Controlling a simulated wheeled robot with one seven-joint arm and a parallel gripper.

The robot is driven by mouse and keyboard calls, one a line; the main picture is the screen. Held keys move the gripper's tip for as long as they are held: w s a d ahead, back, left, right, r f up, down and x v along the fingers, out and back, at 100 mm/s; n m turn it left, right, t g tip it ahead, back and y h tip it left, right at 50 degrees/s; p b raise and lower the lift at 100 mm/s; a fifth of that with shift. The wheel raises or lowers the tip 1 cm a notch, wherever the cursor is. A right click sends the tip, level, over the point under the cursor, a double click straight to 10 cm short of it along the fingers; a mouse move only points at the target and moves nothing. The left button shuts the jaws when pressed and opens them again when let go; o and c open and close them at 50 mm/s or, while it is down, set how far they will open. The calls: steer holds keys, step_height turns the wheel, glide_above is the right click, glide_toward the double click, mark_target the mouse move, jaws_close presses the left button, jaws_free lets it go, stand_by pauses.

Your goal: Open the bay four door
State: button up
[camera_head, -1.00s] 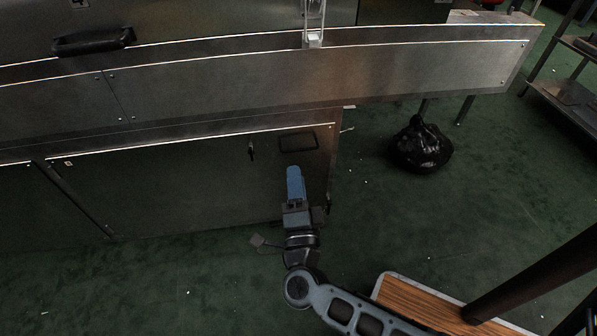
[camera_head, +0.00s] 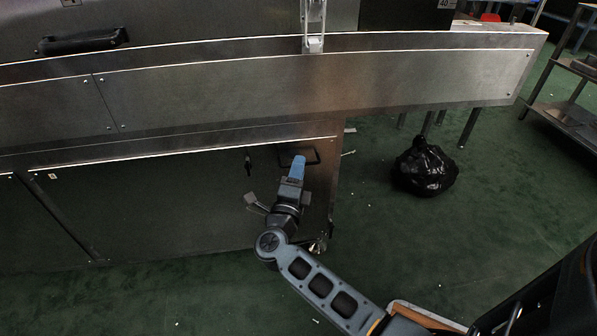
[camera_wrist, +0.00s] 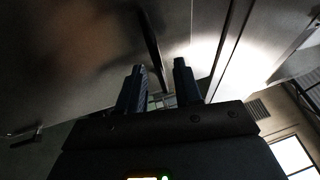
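The lower cabinet door (camera_head: 150,205) is a flat dark metal panel and looks shut. Its black loop handle (camera_head: 314,157) sits near the upper right corner. A small dark latch (camera_head: 248,160) is left of the handle. My gripper (camera_head: 298,162) is at the handle's left side, its blue fingers covering part of it. In the wrist view my gripper (camera_wrist: 160,72) has its two fingers apart, and the dark handle bar (camera_wrist: 153,45) shows between them. Contact cannot be told. An upper door's black handle (camera_head: 84,40) is at the upper left.
A long metal ledge (camera_head: 300,85) juts out above the lower door. A black bag (camera_head: 425,167) lies on the green floor to the right. A metal shelf rack (camera_head: 570,105) stands at the far right. A wood-topped surface (camera_head: 425,318) is at the bottom, behind my arm.

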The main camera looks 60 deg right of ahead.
steer(key=shift+d, duration=0.35)
steer(key=shift+c, duration=0.4)
jaws_close()
stand_by(0.9)
